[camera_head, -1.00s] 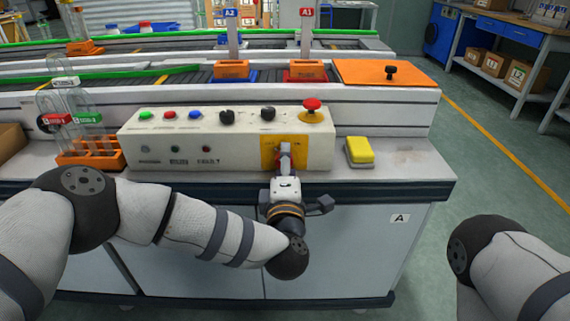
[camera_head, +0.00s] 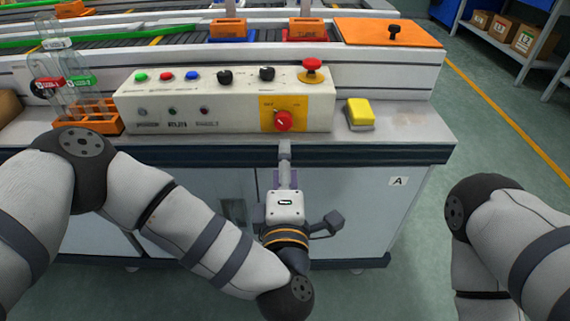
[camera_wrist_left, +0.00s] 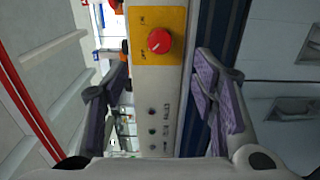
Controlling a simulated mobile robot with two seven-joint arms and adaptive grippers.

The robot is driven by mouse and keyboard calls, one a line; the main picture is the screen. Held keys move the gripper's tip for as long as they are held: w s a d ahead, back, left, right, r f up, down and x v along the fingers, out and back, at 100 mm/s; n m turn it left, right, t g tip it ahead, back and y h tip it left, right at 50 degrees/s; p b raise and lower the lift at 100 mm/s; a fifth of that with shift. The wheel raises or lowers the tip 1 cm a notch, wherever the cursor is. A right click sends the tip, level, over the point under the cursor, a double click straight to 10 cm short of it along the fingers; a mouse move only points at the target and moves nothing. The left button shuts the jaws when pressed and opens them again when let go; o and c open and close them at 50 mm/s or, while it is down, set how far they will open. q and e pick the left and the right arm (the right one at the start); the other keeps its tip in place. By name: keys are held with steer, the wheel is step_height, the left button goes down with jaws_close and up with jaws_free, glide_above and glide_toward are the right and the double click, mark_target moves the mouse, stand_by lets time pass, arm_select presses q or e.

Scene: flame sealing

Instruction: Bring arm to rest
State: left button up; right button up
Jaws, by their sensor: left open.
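My left arm comes in from the left. Its gripper (camera_head: 286,150) is in front of the bench edge, below the control box, pointing away from me. In the left wrist view the two purple-padded fingers (camera_wrist_left: 160,85) are spread with nothing between them. The red rotary knob (camera_head: 283,121) on its yellow plate (camera_head: 320,113) is uncovered and apart from the gripper; it also shows ahead of the fingers in the left wrist view (camera_wrist_left: 160,40). My right arm (camera_head: 510,230) shows at the right; its gripper is out of frame.
The white control box (camera_head: 225,122) carries several buttons and a red mushroom button (camera_head: 312,66). A yellow block (camera_head: 360,113) lies right of it. An orange rack (camera_head: 100,122) with glass tubes stands left. Open floor (camera_head: 490,150) lies right of the bench.

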arm_select(q)
steer(key=shift+f, duration=0.1)
steer(key=s+a+f+m+g+h+p, duration=0.1)
steer(key=s+f+m+g+h+p, duration=0.1)
steer(key=s+f+m+g, duration=0.5)
steer(key=s+a+f+m+g+h+p, duration=0.25)
steer(key=s+f+m, duration=0.25)
steer(key=s+f, duration=0.45)
steer(key=s+a+m+g+y+p, duration=0.1)
steer(key=s+a+m+g+y, duration=0.1)
steer(key=s+a+g, duration=0.3)
steer(key=s+a+m+g+y, duration=0.2)
steer(key=s+a+g, duration=0.4)
steer(key=s+a, duration=0.8)
steer(key=s+m, duration=0.1)
steer(key=s, duration=0.6)
steer(key=shift+s+m+p, duration=0.3)
steer(key=shift+m+p, duration=0.1)
arm_select(e)
steer(key=w+r+t, duration=0.2)
steer(key=w+r, duration=0.4)
steer(key=r, duration=0.1)
steer(key=shift+w+r+t, duration=0.15)
steer(key=shift+w+t, duration=0.15)
steer(key=shift+w, duration=0.05)
arm_select(q)
steer(key=shift+y, duration=0.25)
